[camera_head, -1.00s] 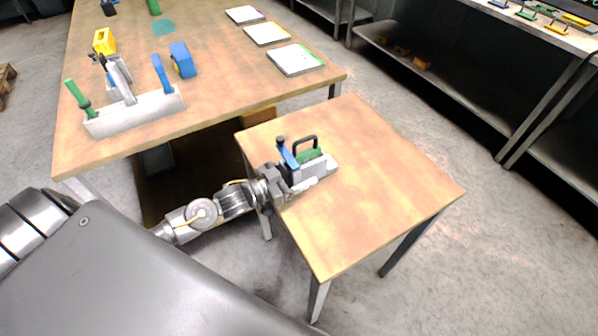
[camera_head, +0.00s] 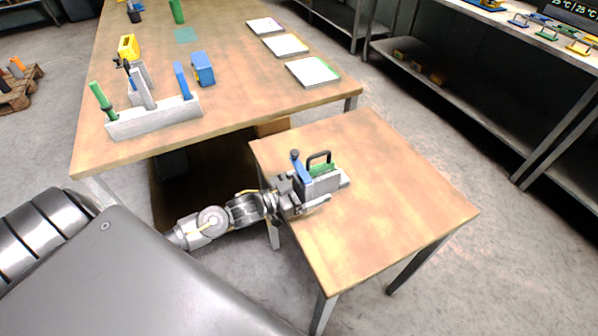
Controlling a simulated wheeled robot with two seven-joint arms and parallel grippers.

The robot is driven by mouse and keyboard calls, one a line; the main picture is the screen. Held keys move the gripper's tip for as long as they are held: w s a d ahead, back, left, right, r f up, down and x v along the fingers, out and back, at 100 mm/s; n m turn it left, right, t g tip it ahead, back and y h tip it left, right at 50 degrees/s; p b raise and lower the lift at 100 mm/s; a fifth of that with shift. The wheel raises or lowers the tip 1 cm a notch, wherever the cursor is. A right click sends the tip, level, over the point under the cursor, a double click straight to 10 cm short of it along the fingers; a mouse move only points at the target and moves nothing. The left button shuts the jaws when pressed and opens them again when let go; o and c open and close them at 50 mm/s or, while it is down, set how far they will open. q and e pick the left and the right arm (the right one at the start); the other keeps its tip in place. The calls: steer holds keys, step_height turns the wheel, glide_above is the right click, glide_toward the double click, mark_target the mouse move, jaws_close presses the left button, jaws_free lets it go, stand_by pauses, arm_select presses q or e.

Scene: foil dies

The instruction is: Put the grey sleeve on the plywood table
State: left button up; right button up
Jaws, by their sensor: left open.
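A grey block-like piece (camera_head: 322,187), which seems to be the grey sleeve, stands on the small wooden-topped table (camera_head: 400,190), near its left edge. This table seems to be the plywood one. A green part (camera_head: 320,170) and a black loop handle (camera_head: 319,156) show at the piece's top; I cannot tell whether they are joined to it. A blue handle-like part (camera_head: 301,168) stands at its left end. My left gripper (camera_head: 326,193) reaches in from the left, open, with its near finger apart from the grey piece. The far finger is largely hidden. My right gripper is out of view.
A larger wooden table (camera_head: 225,105) stands behind, with a white holder (camera_head: 155,117) of handled tools, a blue block (camera_head: 203,68) and white pads (camera_head: 312,72). A grey shelf bench (camera_head: 480,80) is at the right. The small table's right and front are clear.

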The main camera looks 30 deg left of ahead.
arm_select(q)
steer(key=b+v, duration=0.1)
steer(key=v, duration=1.1)
steer(key=shift+b, duration=0.35)
steer(key=shift+f, duration=0.15)
